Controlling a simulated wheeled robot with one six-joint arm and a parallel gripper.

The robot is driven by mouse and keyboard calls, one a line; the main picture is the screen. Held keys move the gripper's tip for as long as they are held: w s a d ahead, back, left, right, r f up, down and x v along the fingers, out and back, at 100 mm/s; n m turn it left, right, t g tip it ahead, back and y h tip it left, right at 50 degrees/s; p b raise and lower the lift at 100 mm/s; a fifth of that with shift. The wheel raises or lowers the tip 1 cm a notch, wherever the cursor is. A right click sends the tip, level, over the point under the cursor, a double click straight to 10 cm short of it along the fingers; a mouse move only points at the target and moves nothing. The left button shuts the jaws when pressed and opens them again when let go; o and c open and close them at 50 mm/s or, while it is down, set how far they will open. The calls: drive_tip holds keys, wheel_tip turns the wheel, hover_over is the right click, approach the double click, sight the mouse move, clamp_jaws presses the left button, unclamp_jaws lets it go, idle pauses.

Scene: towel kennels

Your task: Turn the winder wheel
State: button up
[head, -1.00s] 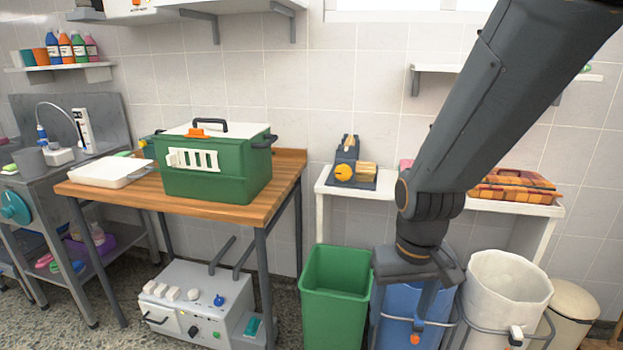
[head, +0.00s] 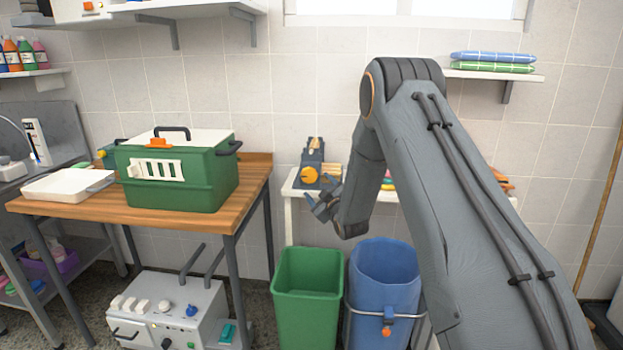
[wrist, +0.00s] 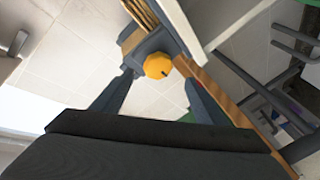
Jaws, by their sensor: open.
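The winder (head: 313,160) is a dark grey device with wooden parts, standing at the left end of a white shelf table. Its yellow-orange wheel (head: 311,174) faces the room. My gripper (head: 323,193) is open and empty, just below and to the right of the wheel in the head view. In the wrist view the wheel (wrist: 158,65) shows between and beyond the two open fingertips (wrist: 160,80). I cannot tell the exact gap, but no finger visibly grips the wheel. Part of the white table is hidden behind my arm.
A wooden table (head: 245,187) with a green kennel box (head: 185,190) and a white tray (head: 65,185) stands left. A green bin (head: 307,290) and blue bin (head: 384,280) stand below the winder. Folded towels (head: 492,62) lie on the wall shelf.

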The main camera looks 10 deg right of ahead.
sight(310, 177)
drive_tip(key=shift+t, duration=0.3)
drive_tip(key=shift+w+a+r+p, duration=0.1)
drive_tip(key=shift+w+a+p, duration=0.1)
drive_tip(key=shift+w, duration=1.15)
drive_tip(key=shift+w+a+f+p, duration=0.15)
drive_tip(key=shift+w+p, duration=0.1)
drive_tip(key=shift+w, duration=1.1)
drive_tip(key=shift+w+a+r+p, duration=0.15)
drive_tip(key=shift+w+p, duration=0.05)
drive_tip(key=shift+w, duration=1.15)
drive_tip(key=c, duration=1)
drive_tip(key=shift+c, duration=0.2)
drive_tip(key=shift+b, duration=0.35)
